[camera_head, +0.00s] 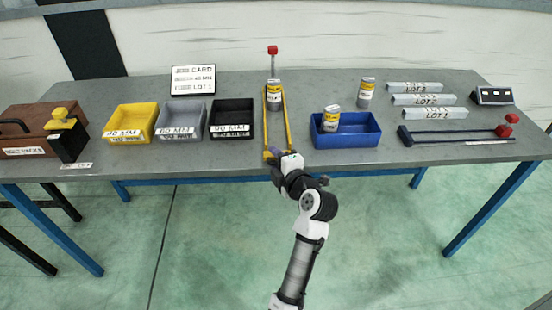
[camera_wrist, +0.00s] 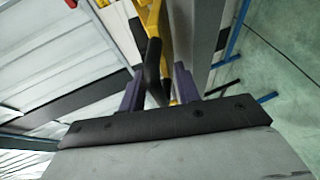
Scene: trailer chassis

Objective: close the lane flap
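A yellow lane (camera_head: 288,122) with two side rails runs from the front of the table toward the back. A white and yellow can (camera_head: 274,92) stands in its far part, with a red-topped post (camera_head: 272,50) behind. I cannot clearly make out the flap; the lane's front end is partly hidden by my gripper (camera_head: 279,155). In the wrist view, my gripper (camera_wrist: 158,88) has its two purple fingers apart. A dark bar (camera_wrist: 153,62) by a yellow part (camera_wrist: 165,55) shows between them, and I see gaps beside it.
Yellow (camera_head: 131,122), grey (camera_head: 183,120) and black (camera_head: 232,118) bins stand left of the lane. A blue tray (camera_head: 345,137) holding a can (camera_head: 331,118) stands close on the right. A red-ended rod device (camera_head: 460,135) lies farther right.

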